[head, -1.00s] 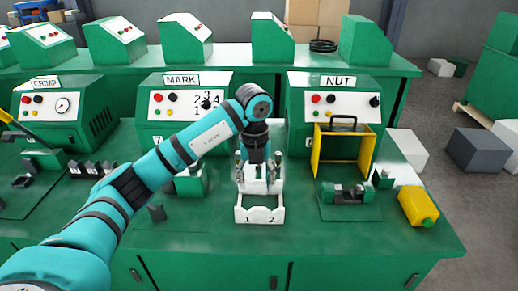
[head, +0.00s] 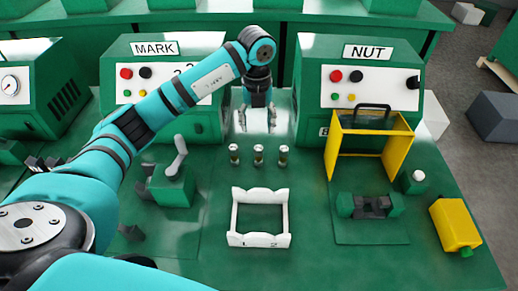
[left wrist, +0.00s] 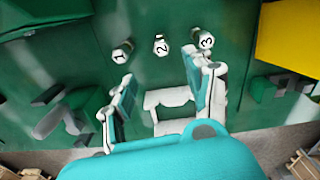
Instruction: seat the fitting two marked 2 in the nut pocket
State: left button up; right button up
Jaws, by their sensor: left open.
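Three small upright fittings stand in a row on the green bench. The wrist view shows their tops marked 1 (left wrist: 121,53), 2 (left wrist: 161,47) and 3 (left wrist: 206,41); the middle fitting (head: 258,155) is the one marked 2. My left gripper (head: 257,120) is open and empty, just beyond the row in the head view. In the wrist view its spread fingers (left wrist: 158,72) point toward the row, apart from the fittings. The nut station's dark holder (head: 371,207) sits on a green pad at the right; its pocket is too small to make out. My right gripper is out of view.
A white open frame (head: 235,239) marked 1 and 2 lies in front of the fittings. A yellow guard (head: 400,158) stands behind the nut holder.

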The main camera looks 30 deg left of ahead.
aim_at(258, 149)
pick_arm(q)
jog(key=f, duration=0.3)
jog(key=shift+s+d+f+p, duration=0.1)
jog(key=shift+s+f+p, duration=0.15)
jog(key=shift+f+p, duration=0.15)
jog(key=f, duration=0.4)
jog(key=shift+w+f+p, duration=0.2)
jog(key=shift+f+p, duration=0.1)
jog(key=shift+p, duration=0.1)
jog(key=shift+f, duration=0.5)
jog(key=shift+f+p, duration=0.3)
jog(key=f, duration=0.2)
jog(key=f+p, duration=0.1)
jog(key=shift+w+f, duration=0.2)
jog(key=shift+f, duration=0.55)
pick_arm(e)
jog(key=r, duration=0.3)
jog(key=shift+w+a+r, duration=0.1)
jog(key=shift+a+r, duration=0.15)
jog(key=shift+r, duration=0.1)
pick_arm(q)
grip_shut()
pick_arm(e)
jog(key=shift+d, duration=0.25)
